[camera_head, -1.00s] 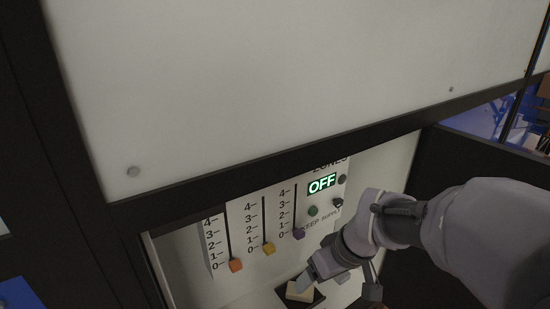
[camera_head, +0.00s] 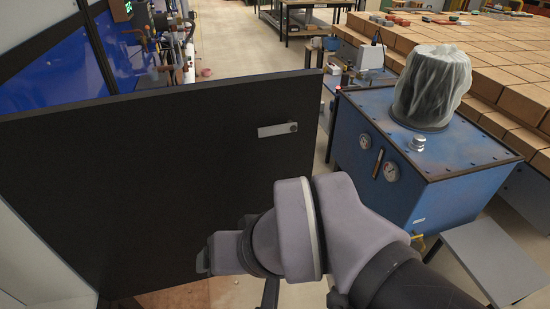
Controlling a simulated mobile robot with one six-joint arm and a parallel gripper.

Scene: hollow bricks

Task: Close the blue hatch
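A large dark, nearly black hatch panel (camera_head: 150,170) stands open in the left half of the view, its face turned to me. No blue shows on this face; its other side is hidden. A light metal latch plate (camera_head: 277,130) with a dark knob is near its upper right corner. My gripper (camera_head: 205,262) is in front of the panel's lower right part, pointing left. I cannot tell whether it touches the panel. Its fingers are mostly hidden by the wrist, so its opening does not show.
A blue machine box (camera_head: 440,180) with gauges and a plastic-covered top stands at right. A grey platform (camera_head: 500,258) is at lower right. Stacked brown bricks (camera_head: 470,60) fill the back right. An aisle of pale floor (camera_head: 245,45) runs behind the panel. A whitish cabinet wall (camera_head: 35,260) is at lower left.

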